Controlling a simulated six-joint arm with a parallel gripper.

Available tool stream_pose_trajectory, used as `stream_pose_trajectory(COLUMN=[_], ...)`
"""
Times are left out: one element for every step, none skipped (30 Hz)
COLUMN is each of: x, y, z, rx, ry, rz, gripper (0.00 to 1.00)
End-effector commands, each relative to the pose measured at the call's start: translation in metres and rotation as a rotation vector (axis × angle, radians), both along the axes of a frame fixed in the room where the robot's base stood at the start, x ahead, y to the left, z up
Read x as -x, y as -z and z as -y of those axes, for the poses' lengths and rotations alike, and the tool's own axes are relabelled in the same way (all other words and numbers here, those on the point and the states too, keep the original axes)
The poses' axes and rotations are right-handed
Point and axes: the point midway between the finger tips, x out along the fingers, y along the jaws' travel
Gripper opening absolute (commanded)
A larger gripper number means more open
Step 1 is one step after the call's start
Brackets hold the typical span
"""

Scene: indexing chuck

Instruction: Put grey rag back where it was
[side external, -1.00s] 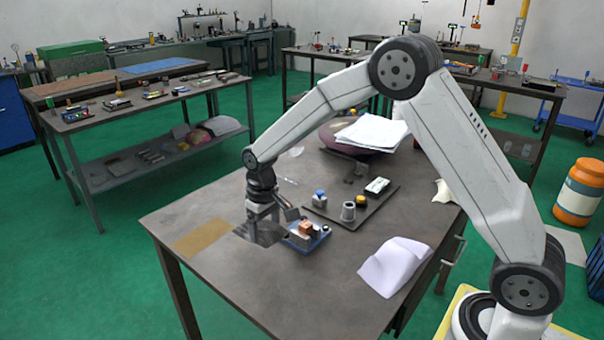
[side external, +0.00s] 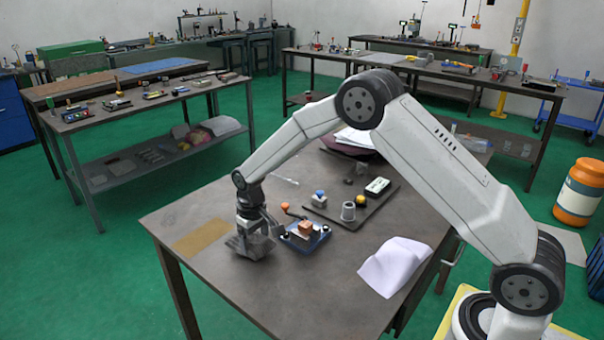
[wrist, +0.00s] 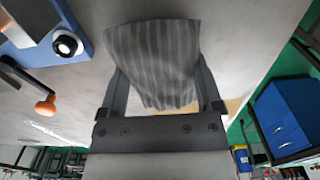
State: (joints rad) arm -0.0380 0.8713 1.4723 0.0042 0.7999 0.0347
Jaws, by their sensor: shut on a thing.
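The grey rag (side external: 250,246) hangs in folds from my gripper (side external: 252,222), left of the blue-based chuck fixture (side external: 304,237), near the front left of the table. I cannot tell whether its lower edge touches the table. In the wrist view the striped grey rag (wrist: 155,55) is bunched between the two fingers of my gripper (wrist: 158,75), which is shut on it. The fixture's blue base (wrist: 85,40) and its orange-knobbed lever (wrist: 45,107) show at the left there.
A tan patch (side external: 203,238) lies on the tabletop left of the rag. A white sheet (side external: 396,265) lies at the right. The table's front left is otherwise bare.

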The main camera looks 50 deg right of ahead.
Motion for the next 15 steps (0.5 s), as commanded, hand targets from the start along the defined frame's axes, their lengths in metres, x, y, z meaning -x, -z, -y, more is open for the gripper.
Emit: stream_pose_trajectory(x=[0.0, 0.0, 0.0, 0.0, 0.0, 0.0, 0.0, 0.0, 0.0, 0.0, 0.0, 0.0, 0.0, 0.0, 0.0], y=[0.007, 0.009, 0.012, 0.014, 0.016, 0.017, 0.017, 0.017, 0.017, 0.017, 0.017, 0.017, 0.017, 0.017, 0.017], z=[0.0, 0.0, 0.0, 0.0, 0.0, 0.0, 0.0, 0.0, 0.0, 0.0, 0.0, 0.0, 0.0, 0.0, 0.0], rx=[0.0, 0.0, 0.0, 0.0, 0.0, 0.0, 0.0, 0.0, 0.0, 0.0, 0.0, 0.0, 0.0, 0.0, 0.0], ry=[0.0, 0.0, 0.0, 0.0, 0.0, 0.0, 0.0, 0.0, 0.0, 0.0, 0.0, 0.0, 0.0, 0.0, 0.0], rz=[-0.002, -0.001, 0.0, 0.0, 0.0, 0.0, 0.0, 0.001, 0.001, 0.001, 0.001, 0.001, 0.001, 0.001, 0.001], gripper=[0.28, 0.28, 0.28, 0.28, 0.28, 0.28, 0.28, 0.28, 0.28, 0.28, 0.28, 0.28, 0.28, 0.28, 0.28])
